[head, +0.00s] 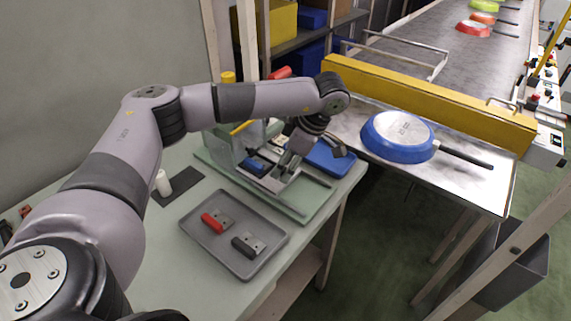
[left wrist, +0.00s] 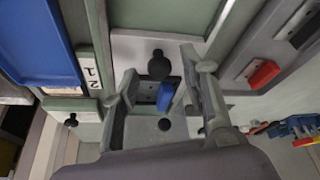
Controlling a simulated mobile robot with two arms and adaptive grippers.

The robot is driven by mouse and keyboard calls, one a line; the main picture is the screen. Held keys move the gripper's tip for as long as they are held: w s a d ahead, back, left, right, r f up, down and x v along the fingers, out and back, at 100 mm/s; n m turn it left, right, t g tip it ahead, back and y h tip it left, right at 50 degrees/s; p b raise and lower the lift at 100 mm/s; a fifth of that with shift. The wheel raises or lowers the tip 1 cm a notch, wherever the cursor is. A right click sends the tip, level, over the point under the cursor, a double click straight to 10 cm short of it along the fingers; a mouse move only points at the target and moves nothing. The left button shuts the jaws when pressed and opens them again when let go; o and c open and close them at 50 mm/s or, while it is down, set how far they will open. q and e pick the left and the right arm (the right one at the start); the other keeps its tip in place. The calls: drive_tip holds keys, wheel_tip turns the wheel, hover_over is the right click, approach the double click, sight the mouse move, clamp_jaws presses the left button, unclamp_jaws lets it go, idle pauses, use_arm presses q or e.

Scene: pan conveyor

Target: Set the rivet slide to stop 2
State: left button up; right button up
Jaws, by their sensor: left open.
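My left gripper (head: 291,160) reaches down over the green-based fixture (head: 312,204) on the table. In the left wrist view my left gripper (left wrist: 160,66) is open, its fingers spread to either side of a round black knob (left wrist: 158,66). I take this knob to be on the rivet slide. A blue block (left wrist: 165,98) shows just below the knob, also between the fingers. I cannot tell whether a finger touches the knob. A white label with the numbers 2 and 1 (left wrist: 93,72) lies left of the fingers. My right gripper is not in view.
A grey tray (head: 202,247) with a red-handled and a black-handled piece lies in front of the fixture. A blue tray (head: 335,159) sits at its far right. A blue pan (head: 398,137) rests on the conveyor end. A white cylinder (head: 163,183) stands on a dark mat.

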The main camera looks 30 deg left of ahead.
use_arm(q)
drive_tip(key=shift+f, duration=0.2)
clamp_jaws()
idle(0.5)
idle(0.3)
